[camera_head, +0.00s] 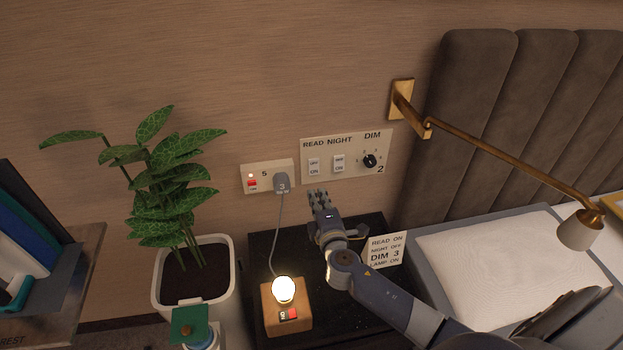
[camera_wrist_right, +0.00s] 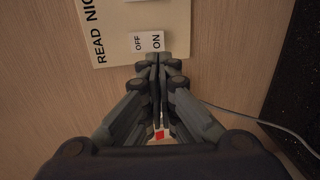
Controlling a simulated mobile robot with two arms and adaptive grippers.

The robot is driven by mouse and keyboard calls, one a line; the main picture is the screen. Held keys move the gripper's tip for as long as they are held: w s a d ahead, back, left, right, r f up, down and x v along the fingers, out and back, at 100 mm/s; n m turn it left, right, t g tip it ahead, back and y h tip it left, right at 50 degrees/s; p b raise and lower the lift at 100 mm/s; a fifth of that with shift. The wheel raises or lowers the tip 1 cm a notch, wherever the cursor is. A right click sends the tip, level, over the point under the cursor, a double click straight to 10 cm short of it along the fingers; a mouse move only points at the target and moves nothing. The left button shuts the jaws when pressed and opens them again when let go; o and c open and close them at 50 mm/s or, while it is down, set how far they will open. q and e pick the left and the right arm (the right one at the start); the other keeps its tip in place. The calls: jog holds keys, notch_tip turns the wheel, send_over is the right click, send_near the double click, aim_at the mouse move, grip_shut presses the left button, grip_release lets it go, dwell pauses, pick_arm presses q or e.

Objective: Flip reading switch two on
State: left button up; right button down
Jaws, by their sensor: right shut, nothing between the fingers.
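The wall panel marked 2 (camera_head: 350,155) carries a white READ rocker switch (camera_head: 314,166), a white NIGHT rocker switch (camera_head: 338,163) and a black DIM knob (camera_head: 369,161). My right gripper (camera_head: 318,194) is shut and empty, just below the READ switch. In the right wrist view, the shut fingertips (camera_wrist_right: 154,58) are at the ON end of the READ switch (camera_wrist_right: 147,42). I cannot tell whether they touch it, nor which way the rocker is tilted. My left gripper is not in view.
A socket plate marked 5 (camera_head: 256,186) holds a grey plug (camera_head: 281,182) whose cord runs to a lit lamp (camera_head: 284,290). A card (camera_head: 385,251) stands on the black nightstand (camera_head: 262,243). A potted plant (camera_head: 194,270) is at left; a brass wall lamp (camera_head: 500,165) and bed are at right.

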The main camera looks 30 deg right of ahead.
aim_at(309, 175)
jog(key=x, duration=0.8)
jog(key=shift+w, duration=0.1)
jog(key=b, duration=0.2)
jog(key=f+b, duration=0.1)
jog(key=b, duration=0.1)
jog(key=shift+w+t, duration=0.25)
jog(key=shift+t, duration=0.05)
jog(key=shift+r+p, duration=0.35)
jog(key=shift+p, duration=0.25)
jog(key=shift+f, duration=0.1)
